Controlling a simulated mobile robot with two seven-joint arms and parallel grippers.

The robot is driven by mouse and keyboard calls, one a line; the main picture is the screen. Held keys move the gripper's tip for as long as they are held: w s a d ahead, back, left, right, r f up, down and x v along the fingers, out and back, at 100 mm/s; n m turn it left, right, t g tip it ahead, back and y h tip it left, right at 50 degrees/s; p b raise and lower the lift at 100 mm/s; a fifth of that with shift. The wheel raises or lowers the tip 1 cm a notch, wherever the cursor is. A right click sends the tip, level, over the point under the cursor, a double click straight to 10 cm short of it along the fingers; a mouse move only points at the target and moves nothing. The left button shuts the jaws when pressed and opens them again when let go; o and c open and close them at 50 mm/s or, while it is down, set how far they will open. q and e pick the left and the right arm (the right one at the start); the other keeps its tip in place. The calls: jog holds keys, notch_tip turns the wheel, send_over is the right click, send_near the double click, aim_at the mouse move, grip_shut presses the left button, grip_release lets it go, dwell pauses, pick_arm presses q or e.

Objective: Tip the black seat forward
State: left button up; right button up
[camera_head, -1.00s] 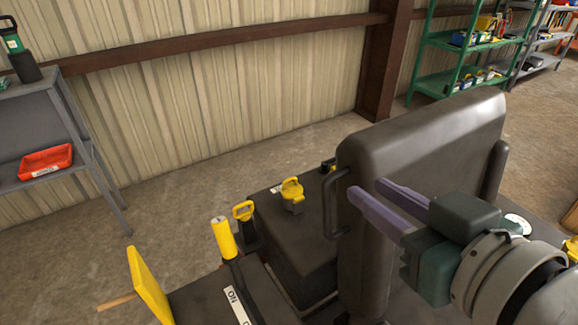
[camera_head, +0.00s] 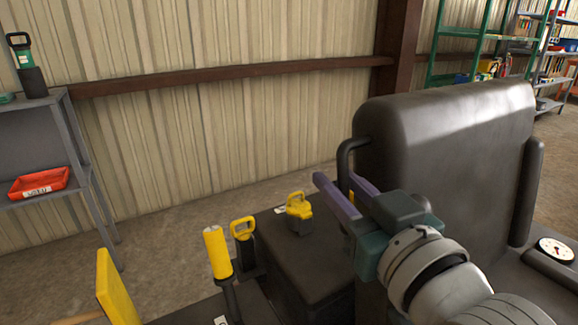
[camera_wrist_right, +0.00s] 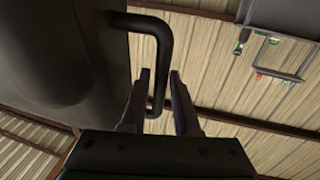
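The black seat (camera_head: 450,150) stands with its tall back upright in the head view. A bent black bar (camera_head: 342,164) is fixed to the back's left edge. My right gripper (camera_head: 336,181), with purple fingers, is at this bar, left of the seat back. In the right wrist view my right gripper (camera_wrist_right: 160,72) is open, with a gap between the fingertips. The bar (camera_wrist_right: 162,42) runs down into that gap as seen; its lower end is partly hidden. I cannot tell whether a finger touches it. My left gripper is out of view.
Yellow-topped levers (camera_head: 218,252) and a yellow plate (camera_head: 116,288) stand at the lower left. A yellow knob (camera_head: 299,205) sits on the dark box left of the seat. A gauge (camera_head: 556,249) is at right. A grey shelf (camera_head: 40,150) stands by the wall.

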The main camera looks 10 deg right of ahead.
jog(key=shift+w+a, duration=0.15)
jog(key=shift+w, duration=0.95)
grip_shut()
dwell(0.7)
